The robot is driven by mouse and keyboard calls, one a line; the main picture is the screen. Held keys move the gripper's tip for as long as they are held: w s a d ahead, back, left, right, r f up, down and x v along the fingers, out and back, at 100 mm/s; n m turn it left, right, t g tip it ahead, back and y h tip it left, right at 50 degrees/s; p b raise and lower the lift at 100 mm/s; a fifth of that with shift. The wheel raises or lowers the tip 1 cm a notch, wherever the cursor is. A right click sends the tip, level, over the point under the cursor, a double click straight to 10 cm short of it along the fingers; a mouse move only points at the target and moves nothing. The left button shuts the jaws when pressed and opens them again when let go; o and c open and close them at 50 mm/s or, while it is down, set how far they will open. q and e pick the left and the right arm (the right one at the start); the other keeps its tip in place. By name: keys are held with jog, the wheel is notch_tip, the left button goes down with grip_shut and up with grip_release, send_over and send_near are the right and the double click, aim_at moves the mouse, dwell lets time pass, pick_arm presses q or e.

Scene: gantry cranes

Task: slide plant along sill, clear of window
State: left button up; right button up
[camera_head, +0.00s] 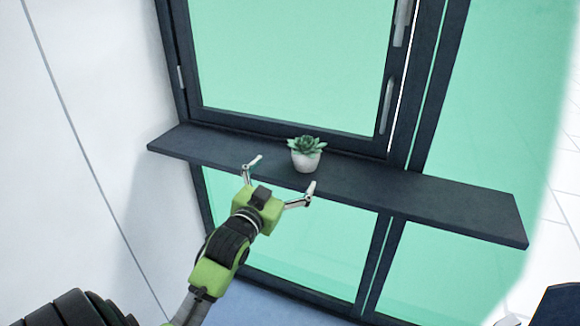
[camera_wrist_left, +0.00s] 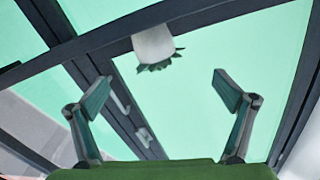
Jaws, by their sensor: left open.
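The plant (camera_head: 306,153) is a green succulent in a small white pot. It stands upright on the dark sill (camera_head: 440,200), in front of the lower part of the closed window (camera_head: 290,65). My left gripper (camera_head: 284,172) is open and empty, just in front of the sill, with its fingers pointing toward the plant and apart from it. In the left wrist view the plant (camera_wrist_left: 155,50) appears upside down, beyond and between the two open fingertips (camera_wrist_left: 165,90). My right gripper is not in view.
The window has a dark frame and a handle (camera_head: 387,105) on its right side. The sill is bare left and right of the plant, with more free length to the right. A white wall (camera_head: 90,120) stands at the left.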

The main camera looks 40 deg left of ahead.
aim_at(304, 149)
pick_arm(q)
jog(key=p+x, duration=0.1)
jog(key=x, duration=1.2)
jog(key=shift+w+a+f, duration=0.1)
jog(key=shift+w, duration=0.15)
jog(key=c, duration=1.4)
